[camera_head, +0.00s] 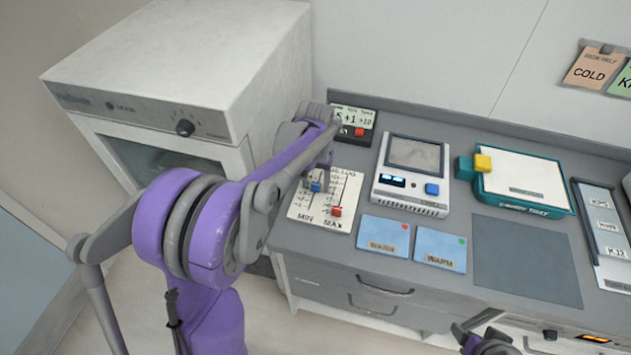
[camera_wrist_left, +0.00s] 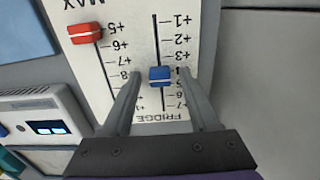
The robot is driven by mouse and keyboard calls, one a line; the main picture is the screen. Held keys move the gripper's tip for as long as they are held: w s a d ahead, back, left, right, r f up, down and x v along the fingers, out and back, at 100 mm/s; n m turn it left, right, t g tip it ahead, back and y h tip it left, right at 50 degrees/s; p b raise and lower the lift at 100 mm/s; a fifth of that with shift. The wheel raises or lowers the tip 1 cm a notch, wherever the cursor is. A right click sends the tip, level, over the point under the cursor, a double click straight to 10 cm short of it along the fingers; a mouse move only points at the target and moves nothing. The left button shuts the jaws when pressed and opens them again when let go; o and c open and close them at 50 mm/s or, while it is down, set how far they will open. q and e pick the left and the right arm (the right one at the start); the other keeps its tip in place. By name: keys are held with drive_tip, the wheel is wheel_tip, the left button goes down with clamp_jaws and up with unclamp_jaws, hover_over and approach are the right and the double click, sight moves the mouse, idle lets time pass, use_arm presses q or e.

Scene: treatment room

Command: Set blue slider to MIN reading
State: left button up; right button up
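A white slider panel (camera_head: 299,207) lies on the grey counter, with MIN and MAX printed at its near edge. Its blue slider (camera_head: 315,187) sits partway along a scale. In the left wrist view the blue slider (camera_wrist_left: 160,77) is close to the 4 mark, the scale running from +1 at the top to +7 at the bottom. My left gripper (camera_wrist_left: 163,73) is open, with one finger on each side of the blue knob and a gap on both sides. In the head view my purple arm hides most of this gripper. My right gripper (camera_head: 487,343) shows only partly at the bottom edge.
A red slider (camera_head: 337,211) sits on the same panel, near MAX. Behind is a small display with a red button (camera_head: 359,132). To the right are a device with a screen (camera_head: 412,157), blue cards (camera_head: 384,235) and a teal-framed board (camera_head: 527,182). A white cabinet (camera_head: 190,75) stands left.

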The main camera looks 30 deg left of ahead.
use_arm(q)
clamp_jaws()
idle(1.2)
